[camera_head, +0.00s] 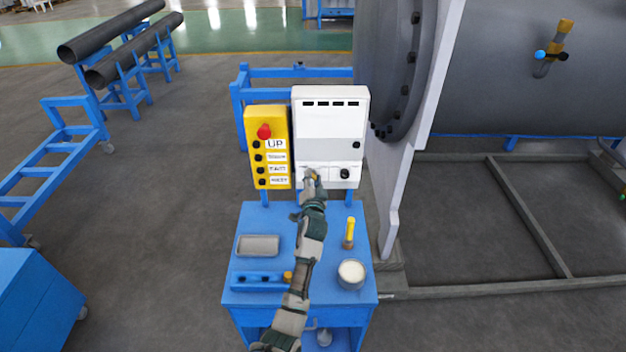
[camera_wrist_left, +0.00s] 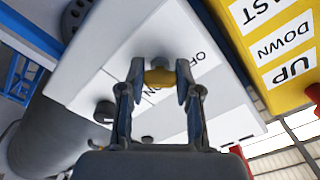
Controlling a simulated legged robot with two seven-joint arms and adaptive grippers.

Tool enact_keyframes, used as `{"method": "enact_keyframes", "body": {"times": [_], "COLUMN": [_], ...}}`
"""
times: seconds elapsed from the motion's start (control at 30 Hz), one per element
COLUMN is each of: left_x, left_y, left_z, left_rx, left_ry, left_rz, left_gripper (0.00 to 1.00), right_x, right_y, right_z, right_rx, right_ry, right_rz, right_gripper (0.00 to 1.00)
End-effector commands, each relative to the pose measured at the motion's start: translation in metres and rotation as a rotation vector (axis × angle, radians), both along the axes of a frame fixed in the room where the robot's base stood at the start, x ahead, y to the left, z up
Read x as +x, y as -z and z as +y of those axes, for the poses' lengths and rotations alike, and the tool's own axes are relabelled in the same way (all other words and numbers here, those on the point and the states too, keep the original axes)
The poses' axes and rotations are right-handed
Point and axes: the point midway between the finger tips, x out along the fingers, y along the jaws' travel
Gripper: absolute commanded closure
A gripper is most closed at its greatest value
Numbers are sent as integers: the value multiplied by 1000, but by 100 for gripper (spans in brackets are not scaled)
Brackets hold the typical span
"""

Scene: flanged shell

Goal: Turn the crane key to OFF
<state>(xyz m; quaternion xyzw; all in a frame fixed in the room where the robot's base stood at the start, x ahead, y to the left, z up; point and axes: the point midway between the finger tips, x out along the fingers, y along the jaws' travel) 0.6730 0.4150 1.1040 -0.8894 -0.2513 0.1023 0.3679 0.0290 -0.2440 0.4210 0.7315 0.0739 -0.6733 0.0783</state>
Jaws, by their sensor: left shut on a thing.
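The crane key (camera_wrist_left: 160,77) is a small yellow piece on the lower front of the white control box (camera_head: 330,115). My left gripper (camera_wrist_left: 160,82) is shut on it, with one finger on each side. In the head view my left gripper (camera_head: 311,177) covers most of the key at the box's lower left. A label (camera_wrist_left: 203,55) beside the key shows letters that look like OFF, and other letters near the fingers are partly hidden. How far the key is turned cannot be read clearly. My right gripper is in neither view.
A yellow pendant (camera_head: 256,150) with a red button hangs just left of the box. A blue cart (camera_head: 245,215) below carries a grey tray (camera_head: 258,246), a yellow-handled tool (camera_head: 349,233) and a cup (camera_head: 351,274). A large grey flanged shell (camera_head: 500,80) stands close on the right.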

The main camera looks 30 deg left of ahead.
Motion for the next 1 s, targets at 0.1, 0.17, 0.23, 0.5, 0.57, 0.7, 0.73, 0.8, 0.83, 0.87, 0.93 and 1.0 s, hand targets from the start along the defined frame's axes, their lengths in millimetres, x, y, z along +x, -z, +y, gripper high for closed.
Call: {"method": "enact_keyframes", "body": {"times": [0.1, 0.17, 0.23, 0.5, 0.57, 0.7, 0.73, 0.8, 0.83, 0.87, 0.93, 1.0], "left_x": [-1, -1, -1, -1, -1, -6, -8, -18, -23, -29, -42, -56], "left_y": [11, 11, 11, 6, 5, 4, 4, 5, 4, 5, 6, 6], "left_z": [0, 0, 0, 0, 0, -4, -6, -12, -15, -18, -26, -35], "left_rx": [-9, -9, -9, -3, -3, -2, -2, -2, -2, -2, -4, -4], "left_ry": [-2, -2, -2, -1, -1, 1, 1, 1, 1, 1, 0, 1], "left_rz": [20, 20, 20, 11, 9, 6, 6, 8, 7, 8, 9, 8], "left_gripper": [100, 100, 62, 42, 42, 42, 42, 42, 42, 42, 42, 42], "right_x": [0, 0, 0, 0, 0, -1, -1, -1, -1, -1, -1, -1], "right_y": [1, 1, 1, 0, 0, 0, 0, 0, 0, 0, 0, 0], "right_z": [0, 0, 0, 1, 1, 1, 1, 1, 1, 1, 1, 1], "right_rx": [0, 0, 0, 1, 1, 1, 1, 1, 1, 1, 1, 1], "right_ry": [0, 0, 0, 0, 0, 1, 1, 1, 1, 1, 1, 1], "right_rz": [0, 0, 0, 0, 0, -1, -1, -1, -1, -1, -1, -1], "right_gripper": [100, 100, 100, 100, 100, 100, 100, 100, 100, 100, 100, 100]}}
